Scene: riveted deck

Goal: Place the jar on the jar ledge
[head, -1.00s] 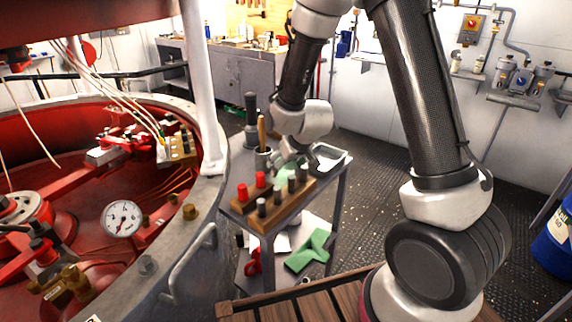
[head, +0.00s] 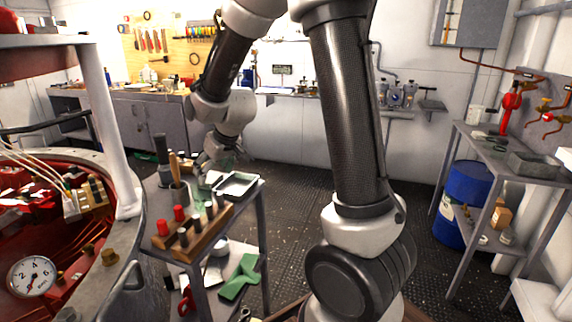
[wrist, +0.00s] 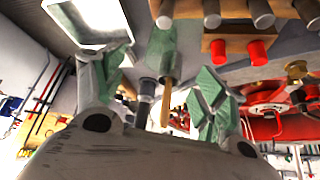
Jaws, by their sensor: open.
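My gripper (head: 220,158) is open over the far side of the small cart. In the wrist view its two green-padded fingers (wrist: 160,85) stand wide apart. Between them in the picture are a wooden handle (wrist: 166,100) and a pale green shape, and nothing is visibly gripped. I cannot make out with certainty which thing is the jar. A narrow wall ledge (head: 285,92) with small containers runs along the back wall, partly hidden by my arm; whether it is the jar ledge is unclear.
The cart top also holds a shallow tray (head: 237,186), a wooden rack (head: 195,238) with red and dark pegs, and a dark upright tool (head: 161,155). The red machine (head: 40,240) is at left. A grey table (head: 490,150) and blue drum (head: 462,190) are at right. Open floor lies between.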

